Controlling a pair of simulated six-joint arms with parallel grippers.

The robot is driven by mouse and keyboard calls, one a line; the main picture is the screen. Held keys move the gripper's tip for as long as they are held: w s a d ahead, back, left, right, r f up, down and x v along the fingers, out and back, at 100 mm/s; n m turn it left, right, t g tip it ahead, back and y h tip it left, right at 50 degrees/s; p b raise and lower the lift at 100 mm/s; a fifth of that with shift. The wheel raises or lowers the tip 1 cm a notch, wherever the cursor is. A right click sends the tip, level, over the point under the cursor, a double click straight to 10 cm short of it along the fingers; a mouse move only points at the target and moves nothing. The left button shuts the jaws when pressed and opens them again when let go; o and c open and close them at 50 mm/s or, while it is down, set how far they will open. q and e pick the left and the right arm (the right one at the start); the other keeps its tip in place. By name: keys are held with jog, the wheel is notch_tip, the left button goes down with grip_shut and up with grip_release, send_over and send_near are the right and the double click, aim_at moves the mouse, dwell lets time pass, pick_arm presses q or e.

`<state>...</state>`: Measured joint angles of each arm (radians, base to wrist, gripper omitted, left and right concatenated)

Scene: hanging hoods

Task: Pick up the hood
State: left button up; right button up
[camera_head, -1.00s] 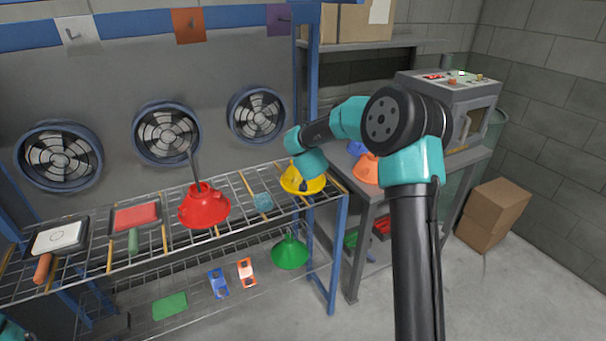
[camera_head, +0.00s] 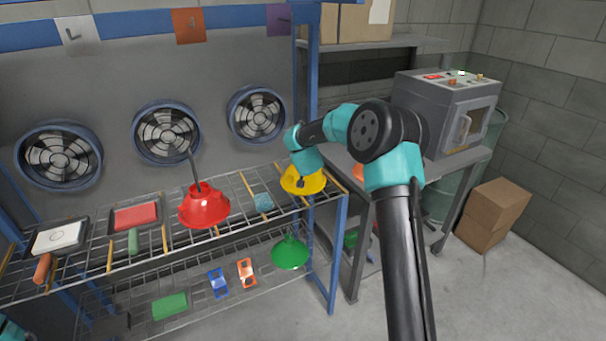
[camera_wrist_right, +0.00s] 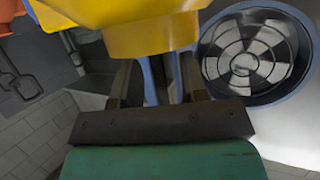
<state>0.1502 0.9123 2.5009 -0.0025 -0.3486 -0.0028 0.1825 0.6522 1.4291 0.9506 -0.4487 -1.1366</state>
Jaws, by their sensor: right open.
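A yellow hood (camera_head: 312,184) stands on the right end of the upper wire rack, partly covered by my right arm. My right gripper (camera_head: 301,184) is at this hood. In the right wrist view the yellow hood (camera_wrist_right: 150,25) fills the upper middle. The open fingers of my right gripper (camera_wrist_right: 158,80) point towards it, with a gap between them; whether they touch it I cannot tell. A red hood (camera_head: 204,207) with a dark stem stands on the same rack further left. A green hood (camera_head: 290,254) is on the lower rack. My left gripper is out of view.
A blue sponge-like block (camera_head: 263,201) lies between the red and yellow hoods. Round fans (camera_head: 167,131) line the wall behind. A bench with a grey machine (camera_head: 445,110) and a partly hidden orange hood (camera_head: 360,172) is right.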

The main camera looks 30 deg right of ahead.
grip_shut()
jog(key=shift+r, duration=0.2)
dwell(0.6)
notch_tip(320, 180, up, 10)
jog(key=shift+f, duration=0.15)
dwell(0.4)
dwell(0.4)
